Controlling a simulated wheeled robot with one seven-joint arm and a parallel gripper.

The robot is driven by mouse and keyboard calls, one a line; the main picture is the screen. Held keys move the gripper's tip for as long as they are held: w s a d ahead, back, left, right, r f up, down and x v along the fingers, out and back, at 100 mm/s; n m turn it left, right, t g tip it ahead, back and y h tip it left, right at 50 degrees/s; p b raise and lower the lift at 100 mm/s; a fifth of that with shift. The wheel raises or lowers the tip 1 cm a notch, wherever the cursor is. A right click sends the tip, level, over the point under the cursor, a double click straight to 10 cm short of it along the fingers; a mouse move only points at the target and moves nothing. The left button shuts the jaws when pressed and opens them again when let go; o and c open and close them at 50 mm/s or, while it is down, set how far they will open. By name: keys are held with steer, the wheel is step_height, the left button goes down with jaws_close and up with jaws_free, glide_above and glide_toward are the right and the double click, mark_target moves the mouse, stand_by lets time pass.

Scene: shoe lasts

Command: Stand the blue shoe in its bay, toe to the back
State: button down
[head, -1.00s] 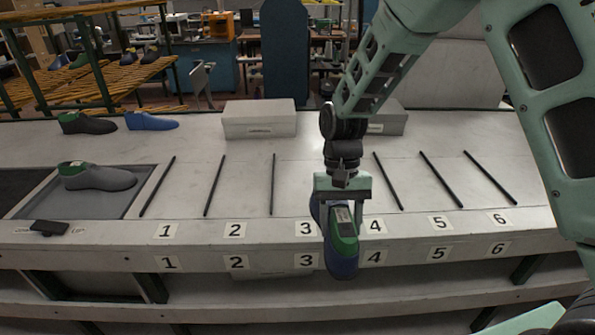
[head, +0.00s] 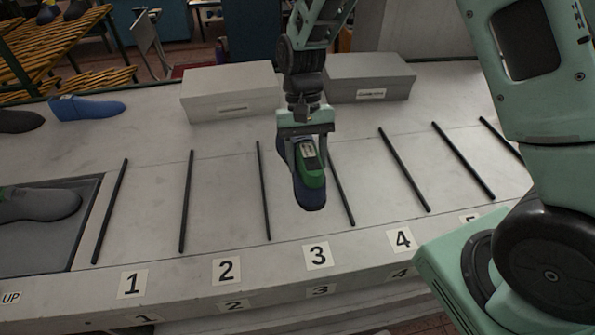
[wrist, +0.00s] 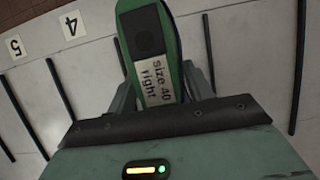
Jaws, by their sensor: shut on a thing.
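My gripper (head: 306,136) is shut on a blue shoe (head: 310,197) with a green top. I hold it over bay 3 (head: 297,224), between two black divider rods. The end facing the front edge is short and rounded below the green part and looks like the heel; the far end is mostly hidden behind my gripper. Whether the sole touches the table, I cannot tell. In the wrist view the shoe's green top (wrist: 172,42) carries a tag reading "size 40 right".
Black rods (head: 187,200) part the numbered bays, which look empty beside bay 3. Two grey boxes (head: 228,88) stand behind them. Another blue shoe (head: 88,107) lies at the back left. A grey shoe (head: 38,205) sits in a recessed tray (head: 85,225) at left.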

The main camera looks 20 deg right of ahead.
steer(key=shift+f+p, duration=1.2)
steer(key=shift+f, duration=3.2)
steer(key=c, duration=0.6)
jaws_free()
steer(key=shift+f, duration=0.1)
